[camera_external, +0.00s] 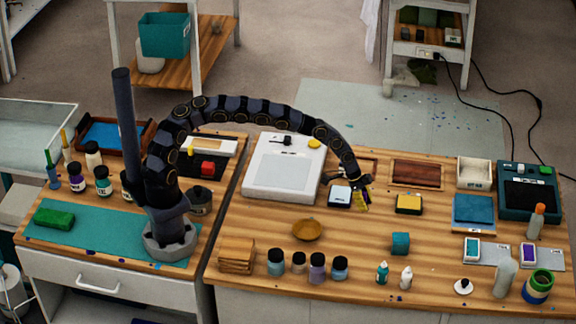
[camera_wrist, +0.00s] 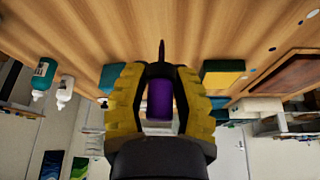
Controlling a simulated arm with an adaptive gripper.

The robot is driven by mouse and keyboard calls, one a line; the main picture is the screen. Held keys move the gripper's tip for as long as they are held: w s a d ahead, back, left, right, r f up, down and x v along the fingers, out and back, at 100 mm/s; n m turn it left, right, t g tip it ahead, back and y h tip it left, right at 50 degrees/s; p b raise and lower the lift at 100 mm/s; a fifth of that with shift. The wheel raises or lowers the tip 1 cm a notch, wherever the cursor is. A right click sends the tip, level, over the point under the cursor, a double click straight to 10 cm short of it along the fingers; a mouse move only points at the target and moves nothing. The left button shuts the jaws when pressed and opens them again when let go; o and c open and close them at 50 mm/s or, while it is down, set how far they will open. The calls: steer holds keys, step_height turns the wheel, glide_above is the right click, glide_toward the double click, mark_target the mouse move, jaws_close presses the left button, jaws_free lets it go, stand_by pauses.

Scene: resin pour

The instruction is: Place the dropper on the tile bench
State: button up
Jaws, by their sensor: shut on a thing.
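My gripper (camera_external: 361,203) hangs low over the wooden bench on the right (camera_external: 350,240), near its back middle. In the wrist view my gripper (camera_wrist: 160,95) has its yellow fingers closed around a purple thing (camera_wrist: 160,101), which looks like the dropper. A thin dark tip (camera_wrist: 162,50) sticks out past the fingers toward the wood. In the external view the dropper is too small and covered to make out. I cannot tell whether its tip touches the bench. A second wooden bench (camera_external: 120,268) stands at the left; neither is marked as the tile bench.
A yellow-topped block (camera_external: 408,203) is right of my gripper, a small white-topped box (camera_external: 339,197) just left. A teal block (camera_external: 400,243) and two small bottles (camera_external: 382,272) (camera_external: 406,278) stand nearer the front. Bare wood lies around the amber dish (camera_external: 307,230).

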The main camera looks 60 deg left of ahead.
steer(key=shift+w+d+f, duration=0.15)
steer(key=shift+w+f, duration=0.1)
steer(key=shift+f, duration=1.75)
steer(key=shift+f, duration=0.2)
steer(key=o, duration=0.7)
steer(key=shift+r, duration=0.15)
steer(key=shift+r, duration=0.25)
steer(key=v, duration=1.1)
steer(key=shift+a+r, duration=0.2)
steer(key=shift+r, duration=0.05)
